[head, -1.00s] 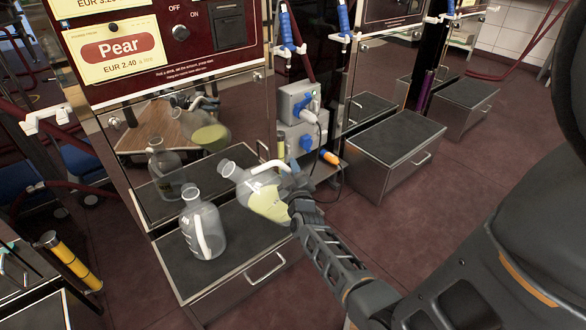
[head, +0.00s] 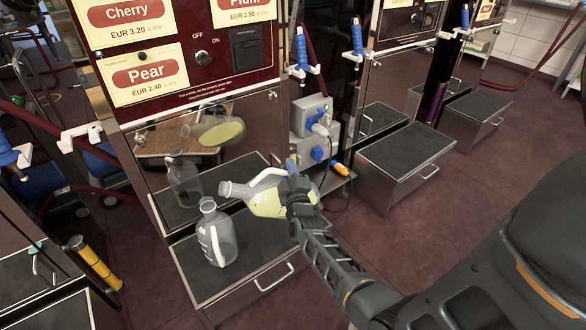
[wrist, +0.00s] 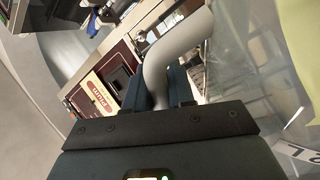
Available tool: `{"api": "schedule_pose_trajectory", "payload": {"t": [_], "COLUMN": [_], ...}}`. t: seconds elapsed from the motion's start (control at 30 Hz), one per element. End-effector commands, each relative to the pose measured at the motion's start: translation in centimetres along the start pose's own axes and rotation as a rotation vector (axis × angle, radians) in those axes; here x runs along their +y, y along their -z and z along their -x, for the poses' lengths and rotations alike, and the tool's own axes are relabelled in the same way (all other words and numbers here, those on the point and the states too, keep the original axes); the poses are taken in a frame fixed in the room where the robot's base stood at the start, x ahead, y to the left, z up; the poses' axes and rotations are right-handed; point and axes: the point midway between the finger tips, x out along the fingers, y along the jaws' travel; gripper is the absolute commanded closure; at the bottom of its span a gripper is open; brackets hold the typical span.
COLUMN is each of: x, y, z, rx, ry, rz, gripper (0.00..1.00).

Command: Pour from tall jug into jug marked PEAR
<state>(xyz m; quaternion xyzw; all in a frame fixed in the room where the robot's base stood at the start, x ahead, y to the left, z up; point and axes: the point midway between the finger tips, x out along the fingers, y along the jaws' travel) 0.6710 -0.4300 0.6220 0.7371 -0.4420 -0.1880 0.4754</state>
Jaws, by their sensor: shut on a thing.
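A clear jug with a white handle and pale yellow liquid (head: 267,201) is held tilted almost onto its side in the head view, its mouth to the left. My gripper (head: 294,190) is shut on its white handle; the handle also shows between the fingers in the wrist view (wrist: 178,55). A second clear jug (head: 217,237) with a white handle stands upright on the dark-topped step under the Pear sign. It looks empty, and its marking is too small to read. The held jug's mouth is above and slightly right of the standing jug's mouth. No stream of liquid is visible.
The dispenser with the Pear sign (head: 146,77) stands behind, its shiny front mirroring both jugs. The metal step (head: 205,295) has bare room around the standing jug. A grey socket box (head: 312,128) with blue plugs and a cable is close behind my gripper.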

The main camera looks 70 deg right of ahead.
Motion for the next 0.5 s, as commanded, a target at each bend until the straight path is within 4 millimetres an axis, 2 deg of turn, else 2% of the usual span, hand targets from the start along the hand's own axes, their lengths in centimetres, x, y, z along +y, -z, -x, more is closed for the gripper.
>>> {"api": "schedule_pose_trajectory", "payload": {"t": [0.03, 0.5], "x": [0.9, 2.6], "y": [0.9, 4.6], "z": [-0.3, -0.6], "rx": [0.007, 0.031], "ry": [-0.008, -0.008], "rz": [0.015, 0.173], "gripper": [1.00, 1.00]}}
